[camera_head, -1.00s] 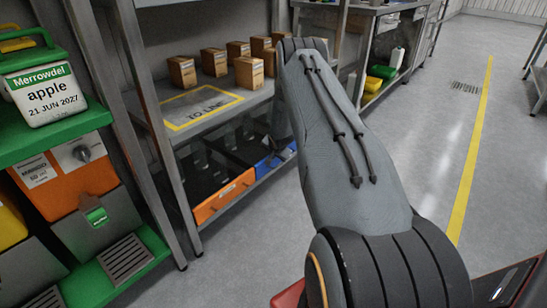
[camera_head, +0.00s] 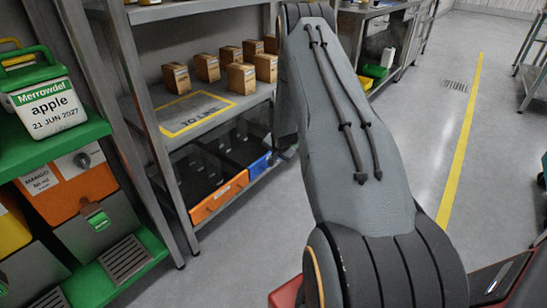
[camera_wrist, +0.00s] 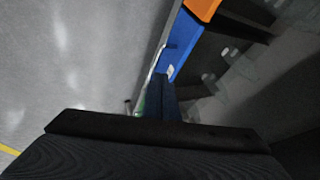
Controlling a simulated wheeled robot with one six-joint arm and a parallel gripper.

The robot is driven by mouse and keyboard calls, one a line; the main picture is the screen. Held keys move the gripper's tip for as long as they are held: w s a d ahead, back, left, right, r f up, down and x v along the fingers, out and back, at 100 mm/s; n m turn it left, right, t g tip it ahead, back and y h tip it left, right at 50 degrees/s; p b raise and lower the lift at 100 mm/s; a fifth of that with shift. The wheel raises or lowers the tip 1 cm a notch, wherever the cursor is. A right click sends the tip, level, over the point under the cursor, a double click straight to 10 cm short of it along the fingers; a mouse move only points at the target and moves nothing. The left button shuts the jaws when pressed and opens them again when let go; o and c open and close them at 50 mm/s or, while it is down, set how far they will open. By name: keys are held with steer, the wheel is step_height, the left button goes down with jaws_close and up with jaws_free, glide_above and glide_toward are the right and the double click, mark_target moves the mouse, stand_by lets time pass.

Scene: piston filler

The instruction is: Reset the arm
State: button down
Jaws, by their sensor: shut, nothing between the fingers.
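Beyond the fingertips are a blue bin (camera_wrist: 180,45) and the corner of an orange bin (camera_wrist: 203,8). I cannot tell how far the fingers are from the bins.
A rack shelf (camera_head: 205,113) at left of my arm holds several small cartons (camera_head: 241,77). Orange (camera_head: 219,197) and blue (camera_head: 259,165) bins sit below. A green-shelved dispenser stand (camera_head: 60,144) with an apple container (camera_head: 50,105) is far left. Floor at right is open.

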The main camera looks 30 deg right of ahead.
steer(key=shift+s+a+r, duration=0.1)
steer(key=shift+s+r, duration=0.2)
steer(key=shift+r, duration=0.05)
steer(key=s+a+r+n+g+y, duration=0.1)
steer(key=s+a+r+n, duration=0.2)
steer(key=a+r, duration=0.6)
steer(key=s+a+r+n+g+y, duration=0.1)
steer(key=s+a+r+n, duration=0.4)
steer(key=a, duration=0.8)
steer(key=s+a+r+n+g, duration=0.1)
steer(key=s+a+r, duration=0.1)
steer(key=a+r, duration=0.8)
steer(key=s+a+r+n+g+y, duration=0.1)
steer(key=s+a+r+n, duration=0.1)
steer(key=s+a, duration=0.5)
steer(key=s+a+r+n+g, duration=0.1)
steer(key=s+a+r+n, duration=0.3)
steer(key=s, duration=0.5)
steer(key=s+a+r+n+g, duration=0.1)
steer(key=s+a+n, duration=0.1)
steer(key=s, duration=0.7)
steer(key=s+a+r+n+g, duration=0.1)
steer(key=s+a, duration=0.2)
steer(key=s, duration=0.5)
steer(key=d+r+m+p, duration=0.5)
steer(key=d+r+p, duration=1)
steer(key=r+p, duration=0.4)
steer(key=shift+s+d+p, duration=0.25)
steer(key=shift+d+p, duration=0.1)
steer(key=shift+p, duration=2.4)
